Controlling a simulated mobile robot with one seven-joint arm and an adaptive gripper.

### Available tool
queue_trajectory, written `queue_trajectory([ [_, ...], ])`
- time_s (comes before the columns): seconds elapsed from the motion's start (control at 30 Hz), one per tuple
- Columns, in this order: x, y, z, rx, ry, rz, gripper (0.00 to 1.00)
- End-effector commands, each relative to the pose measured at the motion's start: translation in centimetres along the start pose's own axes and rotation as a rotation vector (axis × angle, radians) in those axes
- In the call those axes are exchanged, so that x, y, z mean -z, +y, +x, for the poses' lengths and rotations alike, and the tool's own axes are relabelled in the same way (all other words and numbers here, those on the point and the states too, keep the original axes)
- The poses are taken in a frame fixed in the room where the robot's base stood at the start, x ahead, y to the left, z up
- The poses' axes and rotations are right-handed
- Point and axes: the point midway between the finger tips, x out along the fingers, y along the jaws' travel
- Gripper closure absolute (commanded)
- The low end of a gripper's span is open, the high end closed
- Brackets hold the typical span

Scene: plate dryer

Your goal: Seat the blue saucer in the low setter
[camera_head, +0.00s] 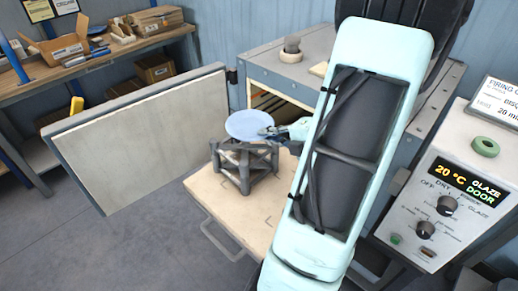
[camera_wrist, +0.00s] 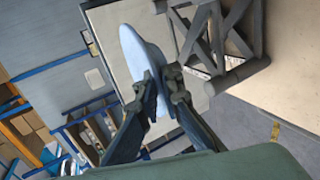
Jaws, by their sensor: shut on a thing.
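The blue saucer (camera_head: 248,125) is a pale blue disc held roughly level above a grey lattice stand, the setter (camera_head: 243,168). My gripper (camera_head: 268,131) is shut on the saucer's right rim in the head view. In the wrist view, my gripper (camera_wrist: 158,84) pinches the rim of the saucer (camera_wrist: 139,52), seen nearly edge-on. The setter (camera_wrist: 217,70) shows beside it there, and a gap seems to separate them. The setter stands on a pale slab (camera_head: 205,193) in front of the kiln opening. I see only this one setter; my arm hides the area to its right.
The open kiln door (camera_head: 145,140) stands left of the setter. The kiln (camera_head: 285,68) is behind, with small items on top. A control panel (camera_head: 440,195) reading 20 °C, GLAZE, DOOR is at right. A workbench (camera_head: 90,65) with boxes is far left. The floor at front left is clear.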

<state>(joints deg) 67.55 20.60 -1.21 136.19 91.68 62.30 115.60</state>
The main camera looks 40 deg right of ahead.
Motion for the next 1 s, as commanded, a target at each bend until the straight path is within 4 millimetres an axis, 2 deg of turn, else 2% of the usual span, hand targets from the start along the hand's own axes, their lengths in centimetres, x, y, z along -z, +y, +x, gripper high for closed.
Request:
queue_trajectory([
  [0.03,-0.1,-1.0,1.2,0.002,0.004,0.007,1.0],
  [0.1,-0.4,-1.6,2.5,0.002,0.002,0.006,1.0],
  [0.3,-0.9,-2.7,4.9,0.001,0.0,0.003,1.0],
  [0.53,-1.1,-3.2,6.1,0.001,0.0,0.002,1.0],
  [0.77,-1.1,-5.8,7.3,0.001,0.0,0.005,1.0],
  [1.0,-1.2,-5.9,7.3,0.001,-0.001,0.001,1.0],
])
